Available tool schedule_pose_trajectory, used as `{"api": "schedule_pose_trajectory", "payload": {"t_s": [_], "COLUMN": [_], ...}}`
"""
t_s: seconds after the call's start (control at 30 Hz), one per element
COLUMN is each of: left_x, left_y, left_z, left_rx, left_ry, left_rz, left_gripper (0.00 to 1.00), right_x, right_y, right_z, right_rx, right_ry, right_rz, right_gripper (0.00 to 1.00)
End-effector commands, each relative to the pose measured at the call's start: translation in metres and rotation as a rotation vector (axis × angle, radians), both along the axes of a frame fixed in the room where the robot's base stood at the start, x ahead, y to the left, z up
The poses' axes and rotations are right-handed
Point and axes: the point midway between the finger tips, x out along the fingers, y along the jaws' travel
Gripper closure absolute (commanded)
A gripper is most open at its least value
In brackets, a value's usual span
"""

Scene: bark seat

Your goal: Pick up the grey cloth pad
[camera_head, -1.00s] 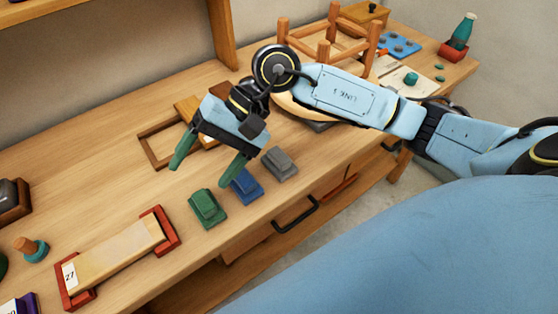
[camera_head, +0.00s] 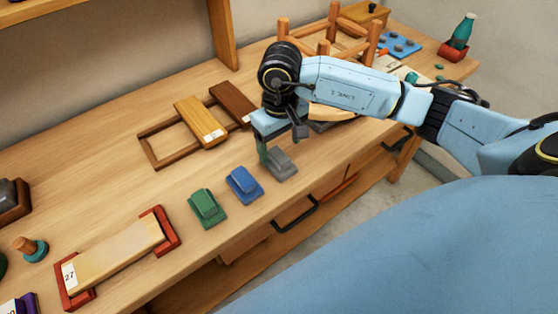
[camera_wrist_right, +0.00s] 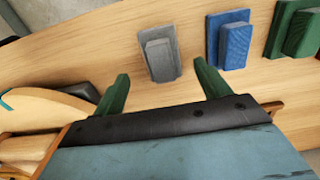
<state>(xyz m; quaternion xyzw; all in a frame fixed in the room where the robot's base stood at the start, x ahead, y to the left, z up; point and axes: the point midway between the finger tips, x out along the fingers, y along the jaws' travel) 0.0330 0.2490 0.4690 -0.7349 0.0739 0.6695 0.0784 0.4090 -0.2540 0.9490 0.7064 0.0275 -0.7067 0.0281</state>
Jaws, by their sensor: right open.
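The grey cloth pad (camera_head: 281,165) lies on the workbench, the rightmost of three pads in a row, with a raised block on its top. In the right wrist view the grey pad (camera_wrist_right: 159,55) sits ahead of and between the two green fingers. My right gripper (camera_head: 271,150) is open and empty, close by the grey pad, with one finger partly in front of it in the head view. In the right wrist view the fingers of my right gripper (camera_wrist_right: 160,82) are spread wider than the pad. I cannot tell whether a finger touches it. My left gripper is out of view.
A blue pad (camera_head: 244,184) and a green pad (camera_head: 207,207) lie to the left in the row. Behind are a wooden frame (camera_head: 153,154) and a yellowish wooden block (camera_head: 201,122). A board in red holders (camera_head: 163,229) lies front left. The bench's front edge is close.

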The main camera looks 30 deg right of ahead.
Motion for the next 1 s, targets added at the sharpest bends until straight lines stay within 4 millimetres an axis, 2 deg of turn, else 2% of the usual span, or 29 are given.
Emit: {"api": "schedule_pose_trajectory", "payload": {"t_s": [0.4,0.67,0.77,1.0], "left_x": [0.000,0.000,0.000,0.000], "left_y": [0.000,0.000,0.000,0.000], "left_z": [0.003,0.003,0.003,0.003], "left_rx": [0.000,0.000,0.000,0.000], "left_ry": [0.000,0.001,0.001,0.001], "left_rz": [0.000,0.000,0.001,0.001], "left_gripper": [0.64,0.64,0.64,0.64], "right_x": [0.001,0.001,0.001,0.001], "right_y": [0.003,0.003,0.003,0.002], "right_z": [-0.050,-0.053,-0.053,-0.053], "right_rx": [0.002,0.000,0.000,0.000], "right_ry": [0.001,-0.001,-0.001,-0.001], "right_rz": [0.000,0.000,0.000,0.000], "right_gripper": [0.25,0.25,0.35,0.66]}}
